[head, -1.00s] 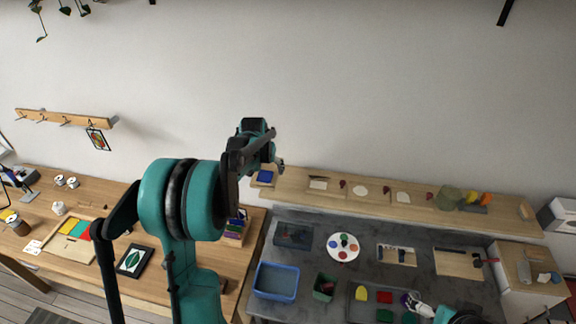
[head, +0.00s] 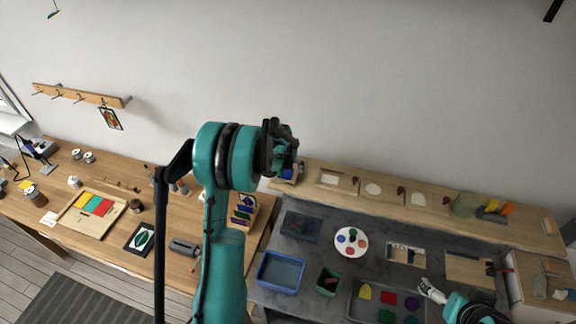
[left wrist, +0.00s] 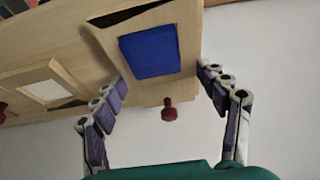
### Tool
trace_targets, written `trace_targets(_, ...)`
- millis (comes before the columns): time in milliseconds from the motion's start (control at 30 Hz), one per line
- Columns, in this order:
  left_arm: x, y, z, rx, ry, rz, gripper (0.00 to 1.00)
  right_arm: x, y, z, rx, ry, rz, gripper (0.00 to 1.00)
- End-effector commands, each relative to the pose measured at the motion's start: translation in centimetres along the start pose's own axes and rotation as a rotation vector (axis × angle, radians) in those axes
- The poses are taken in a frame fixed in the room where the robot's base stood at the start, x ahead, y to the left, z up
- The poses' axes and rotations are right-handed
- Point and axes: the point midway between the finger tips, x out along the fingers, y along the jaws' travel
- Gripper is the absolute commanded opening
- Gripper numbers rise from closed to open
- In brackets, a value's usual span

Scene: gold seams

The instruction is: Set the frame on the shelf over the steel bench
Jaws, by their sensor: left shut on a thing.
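A light wood frame with a blue panel (head: 289,174) is at the left end of the wooden shelf (head: 355,200) over the steel bench (head: 330,262). I cannot tell whether the frame's underside fully rests on the shelf. My right gripper (head: 430,290) is low over the bench, beside the grey tray; its fingers are too small to read.
More pale panels (head: 373,189) and small red knobs stand along the shelf, with a greenish round thing (head: 464,204) further right. A blue bin (head: 280,272) and a paint palette (head: 351,241) are on the bench. A wooden desk (head: 100,170) is at left.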

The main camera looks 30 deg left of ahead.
Motion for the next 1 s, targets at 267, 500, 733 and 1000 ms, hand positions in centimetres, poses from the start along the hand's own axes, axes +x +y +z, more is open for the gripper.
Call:
trace_targets(267,0.3,0.0,0.1,0.000,0.000,0.000,0.42,0.0,0.0,0.0,0.000,0.000,0.000,0.98)
trace_targets(500,0.6,0.0,0.3,0.000,0.000,0.000,0.92,0.3,0.0,0.2,0.000,0.000,0.000,0.98)
trace_targets(733,0.6,0.0,0.3,0.000,0.000,0.000,0.94,0.2,0.0,0.2,0.000,0.000,0.000,0.98)
trace_targets(1000,-0.4,0.0,0.1,0.000,0.000,0.000,0.94,0.0,0.0,0.0,0.000,0.000,0.000,0.98)
